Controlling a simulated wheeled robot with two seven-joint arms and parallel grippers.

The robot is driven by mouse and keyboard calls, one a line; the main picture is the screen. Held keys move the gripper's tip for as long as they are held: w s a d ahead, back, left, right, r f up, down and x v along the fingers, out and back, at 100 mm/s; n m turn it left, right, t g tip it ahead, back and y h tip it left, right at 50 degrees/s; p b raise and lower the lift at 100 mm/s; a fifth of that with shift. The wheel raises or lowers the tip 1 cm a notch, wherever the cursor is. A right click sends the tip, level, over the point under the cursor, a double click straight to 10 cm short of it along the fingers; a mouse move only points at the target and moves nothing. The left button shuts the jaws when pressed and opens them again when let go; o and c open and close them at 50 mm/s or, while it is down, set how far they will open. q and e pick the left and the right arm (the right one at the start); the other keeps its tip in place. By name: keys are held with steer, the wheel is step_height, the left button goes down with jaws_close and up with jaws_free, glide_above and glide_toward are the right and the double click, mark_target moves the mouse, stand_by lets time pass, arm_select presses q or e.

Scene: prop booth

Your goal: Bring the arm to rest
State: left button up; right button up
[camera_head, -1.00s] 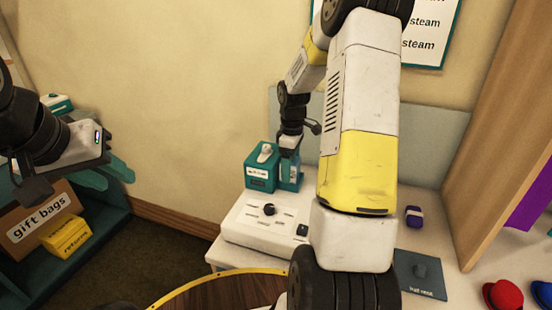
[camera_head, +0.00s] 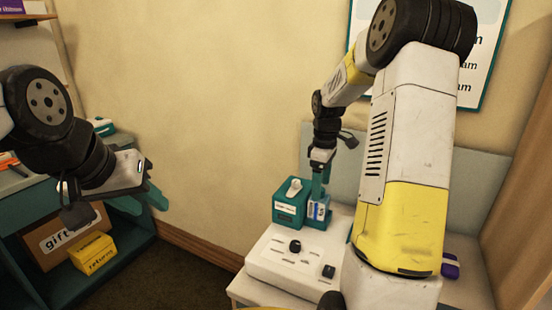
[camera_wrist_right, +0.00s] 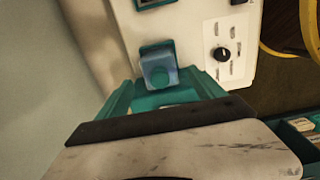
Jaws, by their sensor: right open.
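My right gripper (camera_head: 321,188) hangs fingers-down over the white counter. It is open; in the right wrist view its two teal fingers (camera_wrist_right: 165,98) are spread and nothing is gripped. A small teal-and-blue container (camera_head: 317,208) stands just below the fingertips; it also shows beyond them in the right wrist view (camera_wrist_right: 158,70). I cannot tell the exact gap. My left gripper (camera_head: 140,197) is at the left, by the shelf, with two teal fingers apart and nothing seen between them.
A teal box (camera_head: 288,207) with a white top stands beside the container. A white panel with knobs (camera_head: 290,262) lies in front. A purple item (camera_head: 450,267) sits at the right. A yellow box (camera_head: 92,252) and cardboard box (camera_head: 50,238) are on the left shelf.

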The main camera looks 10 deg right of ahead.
steer(key=s+a+r+m+t, duration=0.2)
steer(key=s+a+r+m, duration=0.1)
steer(key=s, duration=0.4)
steer(key=s+a+r+m+t+y, duration=0.1)
steer(key=s+a+r+m+t, duration=0.1)
steer(key=s+a+r, duration=0.3)
steer(key=s+a+r+m+t+y, duration=0.1)
steer(key=s+a+r+m, duration=0.4)
steer(key=s, duration=0.6)
step_height(320, 180, up, 2)
steer(key=shift+t, duration=0.6)
